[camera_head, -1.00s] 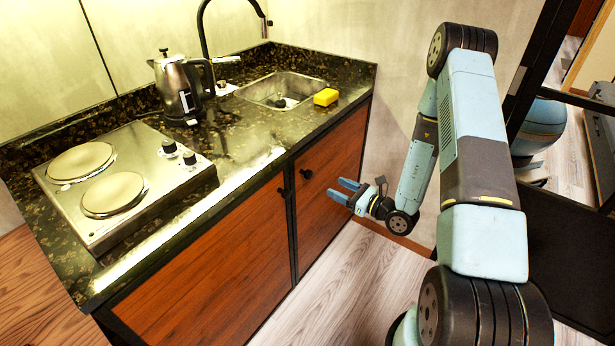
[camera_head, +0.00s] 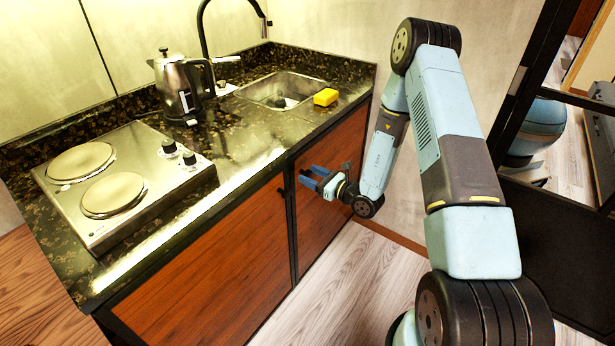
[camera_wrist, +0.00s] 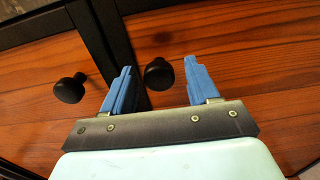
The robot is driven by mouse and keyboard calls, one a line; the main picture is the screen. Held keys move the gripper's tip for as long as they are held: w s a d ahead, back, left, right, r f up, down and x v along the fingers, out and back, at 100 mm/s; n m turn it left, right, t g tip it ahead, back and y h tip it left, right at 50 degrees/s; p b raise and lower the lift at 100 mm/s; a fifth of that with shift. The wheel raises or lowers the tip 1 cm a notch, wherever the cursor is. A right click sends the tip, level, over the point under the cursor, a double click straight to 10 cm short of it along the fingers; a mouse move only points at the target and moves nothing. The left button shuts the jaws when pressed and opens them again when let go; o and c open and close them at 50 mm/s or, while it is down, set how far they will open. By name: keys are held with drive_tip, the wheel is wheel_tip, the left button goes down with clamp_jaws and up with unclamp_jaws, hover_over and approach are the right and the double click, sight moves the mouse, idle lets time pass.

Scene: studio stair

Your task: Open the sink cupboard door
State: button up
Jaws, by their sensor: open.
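The sink cupboard door (camera_head: 345,150) is the reddish-brown wooden door under the sink. It is shut in its black frame. Its round black knob (camera_wrist: 159,73) shows in the wrist view between my two blue fingers, near their tips. I cannot tell whether the fingers touch it. In the head view my gripper (camera_head: 308,176) is at the door's left edge and hides this knob. My gripper also shows in the wrist view (camera_wrist: 159,66), open with nothing clamped.
The neighbouring cupboard door (camera_head: 215,265) is shut, its black knob (camera_wrist: 70,88) left of my fingers. Above are the counter with sink (camera_head: 285,88), yellow sponge (camera_head: 326,97), kettle (camera_head: 180,88) and hotplate (camera_head: 125,180). Clear wooden floor (camera_head: 345,275) lies in front.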

clamp_jaws()
idle(0.4)
